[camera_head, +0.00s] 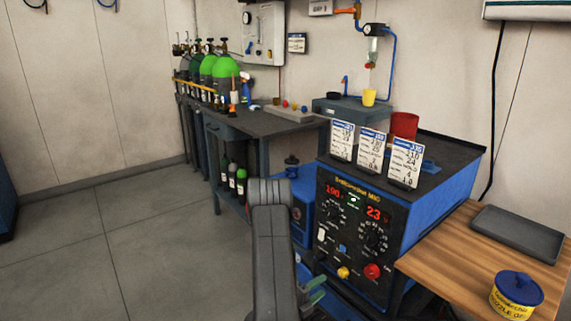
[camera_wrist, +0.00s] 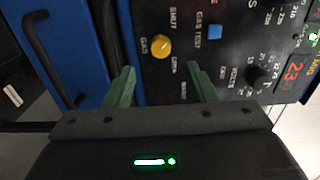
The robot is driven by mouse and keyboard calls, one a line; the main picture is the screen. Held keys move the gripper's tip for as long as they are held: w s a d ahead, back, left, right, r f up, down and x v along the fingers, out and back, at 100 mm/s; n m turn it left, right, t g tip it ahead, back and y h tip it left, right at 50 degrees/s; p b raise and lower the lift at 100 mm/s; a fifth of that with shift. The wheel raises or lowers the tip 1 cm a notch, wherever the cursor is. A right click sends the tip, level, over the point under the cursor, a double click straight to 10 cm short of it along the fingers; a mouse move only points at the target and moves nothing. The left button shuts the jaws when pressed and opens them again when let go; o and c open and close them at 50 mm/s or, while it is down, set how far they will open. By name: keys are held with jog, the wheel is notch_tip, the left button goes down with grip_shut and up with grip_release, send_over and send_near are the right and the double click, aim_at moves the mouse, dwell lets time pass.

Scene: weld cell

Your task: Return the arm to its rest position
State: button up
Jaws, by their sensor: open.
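My gripper (camera_wrist: 158,88) shows in the wrist view with its two green fingers apart and nothing between them. It faces the front panel of the blue welding machine (camera_wrist: 230,50), near the yellow knob (camera_wrist: 162,46) and the blue gas test switch (camera_wrist: 214,31). In the head view my grey arm reaches down in front of the welding machine (camera_head: 420,215). Part of my gripper (camera_head: 314,290) shows low beside the arm, left of the panel's yellow knob (camera_head: 343,272). I cannot tell the exact gap to the panel.
A wooden table (camera_head: 450,270) at the right holds a grey tray (camera_head: 518,233) and a yellow tub with a blue lid (camera_head: 516,292). Three cards (camera_head: 372,148) and a red cup (camera_head: 404,125) stand on the machine. A workbench (camera_head: 255,122) is behind. Floor at left is clear.

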aim_at(340, 273)
jog(key=x, duration=0.8)
jog(key=shift+w+d+b, duration=0.15)
jog(key=shift+d+b, duration=0.1)
jog(key=shift+b, duration=0.1)
jog(key=shift+m, duration=0.3)
jog(key=m+b, duration=0.1)
jog(key=m, duration=0.2)
jog(key=m+b, duration=0.1)
jog(key=m, duration=0.3)
jog(key=shift+r+m, duration=0.1)
jog(key=shift+m, duration=0.3)
jog(key=m+b, duration=0.1)
jog(key=m, duration=0.3)
jog(key=shift+r+m, duration=0.1)
jog(key=shift+m, duration=1.9)
jog(key=shift+r, duration=0.1)
